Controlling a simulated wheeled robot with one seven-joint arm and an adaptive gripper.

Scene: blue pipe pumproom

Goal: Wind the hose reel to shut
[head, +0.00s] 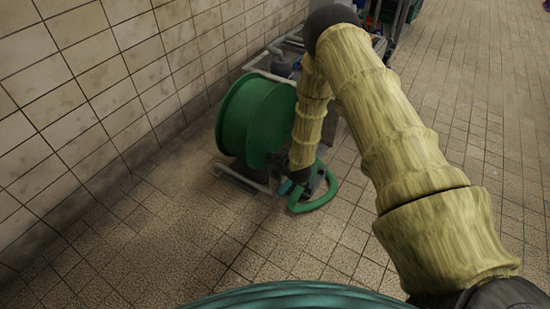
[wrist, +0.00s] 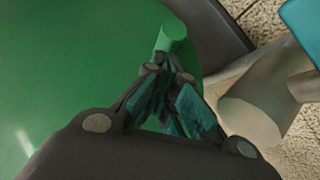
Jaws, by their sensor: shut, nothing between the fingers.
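The green hose reel (head: 248,122) stands on its low frame on the floor beside the tiled wall, in the middle left of the head view. Its green disc (wrist: 70,70) fills the left of the wrist view. A short green peg (wrist: 173,37) shows just beyond the fingertips of my gripper (wrist: 162,64). My gripper is shut and empty, its fingertips close together at the peg; I cannot tell whether they touch it. In the head view my gripper (head: 301,183) is low at the reel's right side, partly hidden by my wrist.
A green curved piece (head: 316,200) shows beside my gripper near the floor. A pale cylinder (wrist: 250,118) and a teal part (wrist: 304,28) are at the right of the wrist view. Metal-framed equipment (head: 287,62) stands behind the reel. Floor in front is clear.

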